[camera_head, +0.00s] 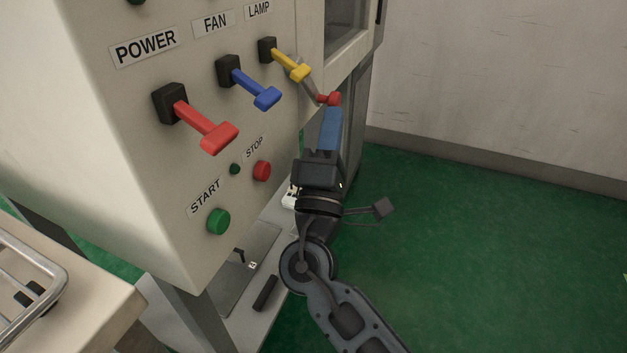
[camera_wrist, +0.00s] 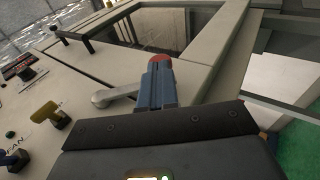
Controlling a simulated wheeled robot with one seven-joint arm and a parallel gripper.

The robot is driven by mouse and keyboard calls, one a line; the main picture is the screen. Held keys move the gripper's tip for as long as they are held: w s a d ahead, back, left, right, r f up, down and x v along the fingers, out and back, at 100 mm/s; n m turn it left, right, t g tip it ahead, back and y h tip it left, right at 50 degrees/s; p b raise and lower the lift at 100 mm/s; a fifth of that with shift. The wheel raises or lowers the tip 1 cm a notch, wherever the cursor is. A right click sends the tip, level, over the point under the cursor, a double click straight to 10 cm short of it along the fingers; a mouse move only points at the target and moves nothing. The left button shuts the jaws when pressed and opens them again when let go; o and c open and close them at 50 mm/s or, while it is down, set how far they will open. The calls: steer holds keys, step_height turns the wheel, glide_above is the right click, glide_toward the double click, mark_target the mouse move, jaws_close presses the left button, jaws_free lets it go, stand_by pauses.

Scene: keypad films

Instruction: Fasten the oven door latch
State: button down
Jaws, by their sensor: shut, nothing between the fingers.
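The latch shows in the head view as a grey arm (camera_head: 309,84) with a red knob (camera_head: 330,98), slanting down to the right behind the yellow lever. In the wrist view its grey arm (camera_wrist: 117,96) runs from a round pivot towards my fingers, and the red knob (camera_wrist: 160,58) shows just beyond the fingertips. My gripper (camera_head: 331,113) has its blue fingers (camera_wrist: 158,76) together, empty, right at the knob; I cannot tell whether they touch it. The fingers hide part of the latch arm. The oven door (camera_head: 345,60) with its window stands behind and looks closed.
The panel left of my gripper carries a red POWER lever (camera_head: 205,130), a blue FAN lever (camera_head: 255,90) and a yellow LAMP lever (camera_head: 290,66). Below are a green START button (camera_head: 219,221) and a red STOP button (camera_head: 262,170). Green floor (camera_head: 470,250) lies open to the right.

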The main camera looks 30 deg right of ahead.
steer(key=w+d+r+t+b, duration=0.2)
steer(key=d+r+b, duration=0.3)
steer(key=b, duration=0.3)
steer(key=shift+w+r+n+h+b, duration=0.3)
steer(key=shift+w+r+n, duration=0.1)
steer(key=shift+w, duration=0.4)
stand_by(0.3)
step_height(320, 180, down, 14)
steer(key=s+b, duration=0.3)
steer(key=b, duration=0.2)
steer(key=shift+a, duration=0.3)
stand_by(0.4)
